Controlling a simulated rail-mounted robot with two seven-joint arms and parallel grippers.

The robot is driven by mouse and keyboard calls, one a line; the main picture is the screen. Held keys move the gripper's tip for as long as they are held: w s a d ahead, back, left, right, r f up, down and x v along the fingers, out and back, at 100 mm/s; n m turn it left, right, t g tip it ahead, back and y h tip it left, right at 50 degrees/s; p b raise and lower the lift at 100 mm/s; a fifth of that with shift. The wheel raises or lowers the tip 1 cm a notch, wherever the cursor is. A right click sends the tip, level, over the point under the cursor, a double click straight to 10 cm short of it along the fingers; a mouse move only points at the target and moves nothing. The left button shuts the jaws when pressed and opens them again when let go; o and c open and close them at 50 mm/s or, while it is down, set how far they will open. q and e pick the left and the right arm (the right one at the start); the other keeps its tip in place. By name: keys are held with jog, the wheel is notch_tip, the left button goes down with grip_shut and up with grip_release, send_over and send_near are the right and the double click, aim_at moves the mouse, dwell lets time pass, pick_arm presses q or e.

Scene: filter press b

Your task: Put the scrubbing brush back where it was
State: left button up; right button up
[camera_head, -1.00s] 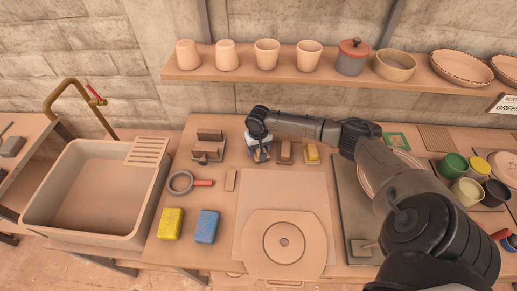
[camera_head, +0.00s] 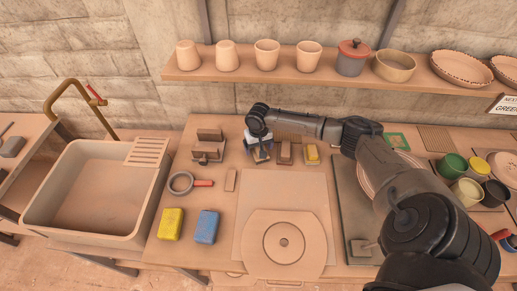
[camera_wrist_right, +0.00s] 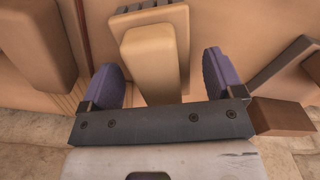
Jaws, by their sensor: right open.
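My right gripper (camera_head: 258,153) points down over the back of the workbench, just left of a brown block. In the right wrist view, the open right gripper (camera_wrist_right: 161,82) has its two dark blue pads apart. My left gripper is not in view.
Brown blocks (camera_head: 284,152) and a yellow-topped block (camera_head: 311,154) stand to the right, and wooden blocks (camera_head: 208,148) to the left. A yellow sponge (camera_head: 171,224), a blue sponge (camera_head: 206,227) and a round bat (camera_head: 284,258) lie nearer the front. A sink (camera_head: 95,195) stands at left.

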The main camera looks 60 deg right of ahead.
jog(key=shift+r+p, duration=0.45)
jog(key=shift+r, duration=2.75)
